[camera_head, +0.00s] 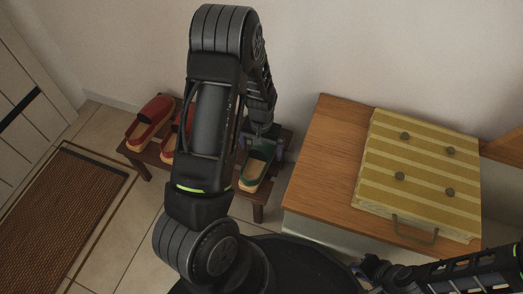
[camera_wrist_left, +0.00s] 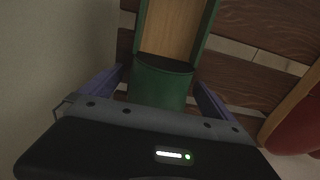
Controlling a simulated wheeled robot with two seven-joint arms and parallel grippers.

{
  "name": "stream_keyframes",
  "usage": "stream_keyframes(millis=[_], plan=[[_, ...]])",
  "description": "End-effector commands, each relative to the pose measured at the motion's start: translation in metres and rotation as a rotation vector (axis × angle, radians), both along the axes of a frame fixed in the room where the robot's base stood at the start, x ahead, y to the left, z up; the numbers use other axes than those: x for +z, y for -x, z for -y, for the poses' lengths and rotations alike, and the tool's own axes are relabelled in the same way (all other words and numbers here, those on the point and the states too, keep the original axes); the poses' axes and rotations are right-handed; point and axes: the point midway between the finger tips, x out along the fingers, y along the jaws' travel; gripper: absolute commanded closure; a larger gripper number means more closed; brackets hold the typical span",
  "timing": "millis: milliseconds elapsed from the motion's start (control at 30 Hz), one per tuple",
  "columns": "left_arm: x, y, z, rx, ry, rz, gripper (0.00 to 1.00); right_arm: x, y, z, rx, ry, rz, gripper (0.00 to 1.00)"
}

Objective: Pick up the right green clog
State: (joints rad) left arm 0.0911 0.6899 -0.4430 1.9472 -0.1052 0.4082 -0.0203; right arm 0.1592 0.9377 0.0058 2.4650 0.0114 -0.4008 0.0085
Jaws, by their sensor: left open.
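A green clog (camera_head: 257,171) with a tan insole sits at the right end of the low wooden shoe rack. My left gripper (camera_head: 265,144) is at the clog's far end, its arm crossing the middle of the head view. In the left wrist view, the open blue-purple fingers of the left gripper (camera_wrist_left: 159,78) stand on either side of the green clog's end (camera_wrist_left: 162,84). I cannot tell whether they touch it. My right gripper (camera_head: 372,268) is low at the right, away from the rack, and its jaw opening is unclear. My left arm hides the middle of the rack.
Red clogs (camera_head: 150,122) stand on the left part of the slatted rack (camera_head: 148,155). A wooden-topped cabinet (camera_head: 318,150) with a yellow striped case (camera_head: 420,175) is to the right. The wall is close behind the rack. A brown mat (camera_head: 65,205) lies on the left floor.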

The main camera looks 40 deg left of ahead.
Motion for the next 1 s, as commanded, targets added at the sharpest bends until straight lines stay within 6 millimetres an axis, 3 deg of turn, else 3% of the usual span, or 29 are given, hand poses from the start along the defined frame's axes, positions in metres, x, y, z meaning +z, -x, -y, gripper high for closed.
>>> stream_keyframes(millis=[267, 1000], plan=[[0.0001, 0.0000, -0.0001, 0.000, 0.000, 0.000, 0.00, 0.0001, -0.0001, 0.0001, 0.000, 0.000, 0.000, 0.82], [0.0001, 0.0002, -0.0003, 0.000, 0.000, 0.000, 0.61, 0.0001, 0.0000, 0.0001, 0.000, 0.000, 0.000, 0.82]])
